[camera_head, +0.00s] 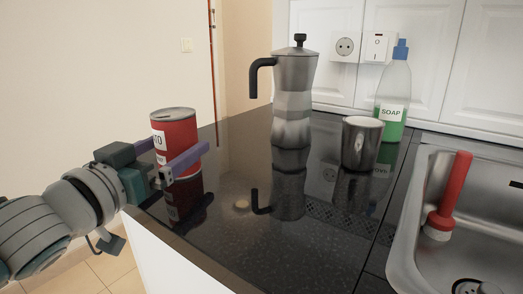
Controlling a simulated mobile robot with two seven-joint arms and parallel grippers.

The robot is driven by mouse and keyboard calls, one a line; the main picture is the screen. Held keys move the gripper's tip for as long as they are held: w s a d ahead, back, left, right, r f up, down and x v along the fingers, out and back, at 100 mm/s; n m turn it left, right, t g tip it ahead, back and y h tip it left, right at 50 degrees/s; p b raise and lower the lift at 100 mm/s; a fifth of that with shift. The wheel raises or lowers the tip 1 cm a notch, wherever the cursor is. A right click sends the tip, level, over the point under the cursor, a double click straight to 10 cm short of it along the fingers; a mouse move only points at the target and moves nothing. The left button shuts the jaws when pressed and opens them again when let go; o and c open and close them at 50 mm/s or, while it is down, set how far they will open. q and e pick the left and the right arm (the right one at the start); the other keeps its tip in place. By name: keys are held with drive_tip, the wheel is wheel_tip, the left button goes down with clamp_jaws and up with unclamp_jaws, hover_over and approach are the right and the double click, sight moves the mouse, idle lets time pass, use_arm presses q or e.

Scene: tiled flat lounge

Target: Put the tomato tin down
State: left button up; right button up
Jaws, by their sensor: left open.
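The red tomato tin (174,130) stands upright on the left edge area of the dark glossy counter (300,228). Its label faces left and its grey top shows. My left gripper (172,150) is at the tin, with one purple finger in front of it and the other at its left side. The fingers are open around the tin, and the near finger hides part of its lower front. Whether a finger touches the tin cannot be told. My right gripper is not in view.
A moka pot (294,95) stands mid-counter. A metal cup (361,144) and a green soap bottle (394,95) are behind right. A sink (415,190) with a red-handled brush (450,195) lies at the right. The counter's front middle is clear.

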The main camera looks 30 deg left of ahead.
use_arm(q)
drive_tip(key=s+d, duration=0.2)
drive_tip(key=s, duration=0.8)
drive_tip(key=shift+p, duration=0.35)
drive_tip(key=shift+s, duration=0.1)
